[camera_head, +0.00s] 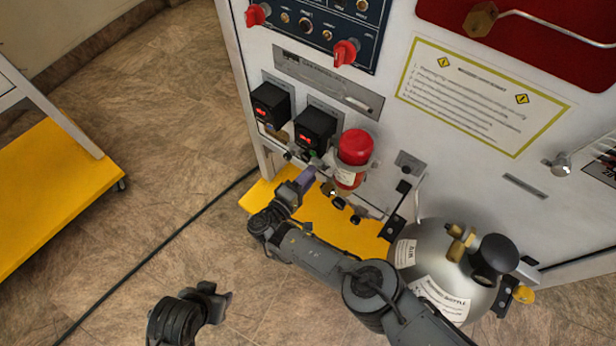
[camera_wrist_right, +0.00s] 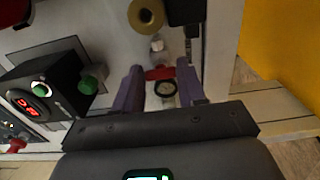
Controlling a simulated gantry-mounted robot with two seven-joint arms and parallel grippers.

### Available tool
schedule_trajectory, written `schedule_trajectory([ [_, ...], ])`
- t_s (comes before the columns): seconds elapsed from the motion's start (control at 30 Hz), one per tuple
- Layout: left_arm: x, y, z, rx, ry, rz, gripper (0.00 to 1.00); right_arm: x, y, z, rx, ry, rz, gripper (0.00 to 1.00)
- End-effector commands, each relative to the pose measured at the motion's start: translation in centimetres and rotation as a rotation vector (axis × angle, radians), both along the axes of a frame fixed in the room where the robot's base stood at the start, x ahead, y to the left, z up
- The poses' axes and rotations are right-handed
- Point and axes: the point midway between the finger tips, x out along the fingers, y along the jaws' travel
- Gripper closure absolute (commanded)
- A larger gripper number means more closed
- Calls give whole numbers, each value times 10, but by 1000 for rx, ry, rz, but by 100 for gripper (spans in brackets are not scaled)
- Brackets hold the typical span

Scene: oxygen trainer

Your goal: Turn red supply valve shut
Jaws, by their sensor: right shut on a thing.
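The red supply valve (camera_wrist_right: 160,73) shows in the right wrist view as a small red handle between the purple fingers of my right gripper (camera_wrist_right: 160,86). The fingers are shut on it. In the head view my right gripper (camera_head: 308,182) reaches to the lower front of the white panel, below the black display boxes; the valve handle cannot be made out there. My left gripper (camera_head: 214,300) is low in the head view, over the floor and away from the panel; its jaw opening is unclear.
A red cylinder (camera_head: 355,147) is mounted just right of my right gripper. Black boxes with red displays (camera_head: 314,130) are above it. A grey bottle (camera_head: 440,270) stands at the lower right. A yellow platform (camera_head: 345,222) lies below. A dark cable (camera_head: 165,245) crosses the floor.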

Motion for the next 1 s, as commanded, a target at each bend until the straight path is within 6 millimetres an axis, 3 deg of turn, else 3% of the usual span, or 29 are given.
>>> schedule_trajectory([
  [0.5,0,3,-1,13,0,-8,57,0,0,-1,16,-10,1,90],
  [0.53,0,3,-1,13,0,-8,57,0,0,-1,16,-10,1,55],
  [0.67,0,3,-1,13,0,-8,57,0,0,-1,15,-10,1,35],
  [1.0,0,1,1,3,0,-2,57,-2,1,0,14,-9,1,34],
])
